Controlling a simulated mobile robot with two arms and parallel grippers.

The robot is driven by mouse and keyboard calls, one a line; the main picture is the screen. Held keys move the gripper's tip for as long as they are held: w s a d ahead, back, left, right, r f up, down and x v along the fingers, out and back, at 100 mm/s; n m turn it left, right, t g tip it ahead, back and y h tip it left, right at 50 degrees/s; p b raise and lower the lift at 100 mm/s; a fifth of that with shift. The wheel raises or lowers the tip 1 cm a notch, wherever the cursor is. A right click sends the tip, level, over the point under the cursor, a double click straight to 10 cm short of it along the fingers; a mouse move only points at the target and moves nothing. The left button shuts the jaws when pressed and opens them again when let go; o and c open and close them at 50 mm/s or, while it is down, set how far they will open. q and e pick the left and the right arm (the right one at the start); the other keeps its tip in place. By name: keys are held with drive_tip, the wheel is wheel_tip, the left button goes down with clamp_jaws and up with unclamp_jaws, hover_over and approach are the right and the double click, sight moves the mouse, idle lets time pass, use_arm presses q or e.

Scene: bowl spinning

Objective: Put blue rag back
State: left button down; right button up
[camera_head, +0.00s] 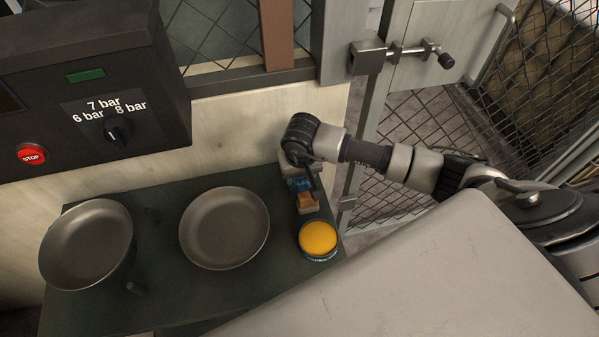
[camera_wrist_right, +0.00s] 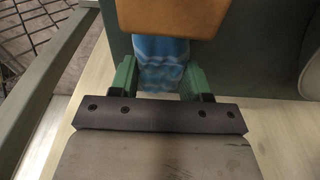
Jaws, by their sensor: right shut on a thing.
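The blue rag (camera_wrist_right: 160,52) is between the two green fingers of my right gripper (camera_wrist_right: 160,80), which is shut on it. In the head view, a little of the blue rag (camera_head: 298,184) shows under my right wrist, and my right gripper (camera_head: 302,192) is at the back right of the dark green table. An orange-brown block (camera_wrist_right: 172,14) is right beside the rag and hides part of it; it also shows in the head view (camera_head: 306,202). I cannot tell whether the rag touches the table. My left gripper is not in view.
Two grey bowls (camera_head: 224,228) (camera_head: 87,244) stand on the green table (camera_head: 180,305). A round tin with a yellow top (camera_head: 318,238) stands just in front of the gripper. A control box (camera_head: 90,85) is on the wall at left; a mesh door (camera_head: 420,130) is at right.

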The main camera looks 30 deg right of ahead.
sight(301, 180)
drive_tip(key=o, duration=0.9)
drive_tip(key=shift+c, duration=0.2)
drive_tip(key=shift+r+p, duration=0.3)
wheel_tip(301, 180, up, 12)
drive_tip(key=s+b, duration=0.1)
drive_tip(key=shift+s+a+f, duration=0.15)
drive_tip(key=shift+s+f, duration=0.05)
drive_tip(key=shift+s, duration=0.05)
